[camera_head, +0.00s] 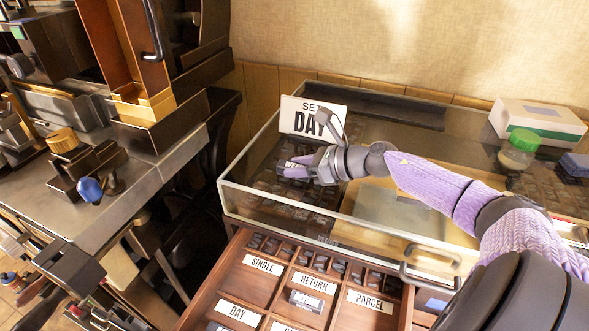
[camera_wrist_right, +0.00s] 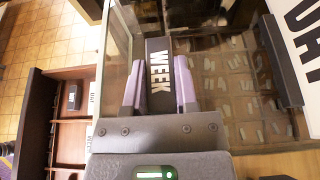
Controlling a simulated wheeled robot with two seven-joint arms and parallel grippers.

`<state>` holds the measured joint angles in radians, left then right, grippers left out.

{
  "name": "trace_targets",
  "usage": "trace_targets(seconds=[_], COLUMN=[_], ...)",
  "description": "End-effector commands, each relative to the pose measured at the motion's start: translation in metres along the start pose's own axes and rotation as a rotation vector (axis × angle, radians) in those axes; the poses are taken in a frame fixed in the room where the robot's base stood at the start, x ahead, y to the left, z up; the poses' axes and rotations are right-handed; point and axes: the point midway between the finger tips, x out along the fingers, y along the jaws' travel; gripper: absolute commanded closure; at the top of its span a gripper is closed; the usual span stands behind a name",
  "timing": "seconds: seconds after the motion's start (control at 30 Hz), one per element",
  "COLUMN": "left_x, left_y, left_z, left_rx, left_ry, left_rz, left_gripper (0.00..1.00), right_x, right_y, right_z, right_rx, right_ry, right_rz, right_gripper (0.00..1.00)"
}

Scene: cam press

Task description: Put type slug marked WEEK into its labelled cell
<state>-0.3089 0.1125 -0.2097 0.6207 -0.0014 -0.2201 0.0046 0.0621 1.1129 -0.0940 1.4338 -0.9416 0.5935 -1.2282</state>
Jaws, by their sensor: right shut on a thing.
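My right gripper (camera_head: 294,167) is shut on the type slug marked WEEK (camera_wrist_right: 158,72), a dark block with white letters. It holds the slug above the glass-topped case, left of the drawer's upper cells in depth terms beyond its back edge. The slug (camera_head: 291,165) shows small between the fingers in the head view. The open wooden drawer (camera_head: 232,283) has cells labelled SINGLE, RETURN, PARCEL and DAY. A further label (camera_head: 284,327), starting with W, is cut off by the bottom edge. My left gripper is not in view.
A SET DAY card (camera_head: 312,118) stands on the glass case (camera_head: 400,231) close to my right gripper. A slug (camera_head: 306,300) lies in the RETURN cell. A press (camera_head: 90,165) with a blue knob stands at left. A green-capped jar (camera_head: 518,150) and white box (camera_head: 538,121) are at right.

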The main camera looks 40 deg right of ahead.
Motion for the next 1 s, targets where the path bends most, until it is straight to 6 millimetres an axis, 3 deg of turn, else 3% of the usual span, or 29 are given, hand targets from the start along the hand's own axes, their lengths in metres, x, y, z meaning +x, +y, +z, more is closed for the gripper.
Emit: trace_targets(seconds=[0.17, 0.5, 0.73, 0.87, 1.0], left_x=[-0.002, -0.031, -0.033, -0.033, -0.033], left_y=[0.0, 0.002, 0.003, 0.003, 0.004], left_z=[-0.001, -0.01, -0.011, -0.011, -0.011], left_rx=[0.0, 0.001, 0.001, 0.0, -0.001], left_ry=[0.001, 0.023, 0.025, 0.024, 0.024], left_rz=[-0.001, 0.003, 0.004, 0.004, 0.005], left_gripper=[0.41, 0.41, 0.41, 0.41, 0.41], right_x=[-0.002, -0.033, -0.038, -0.028, -0.015], right_y=[0.0, -0.001, 0.003, 0.03, 0.09], right_z=[0.004, 0.08, 0.093, 0.088, 0.083], right_rx=[-0.001, -0.004, -0.003, -0.029, -0.092], right_ry=[-0.001, -0.001, -0.001, -0.004, -0.009], right_rz=[-0.001, -0.002, 0.008, 0.081, 0.232], right_gripper=[1.0, 1.0, 1.0, 1.0, 1.0])
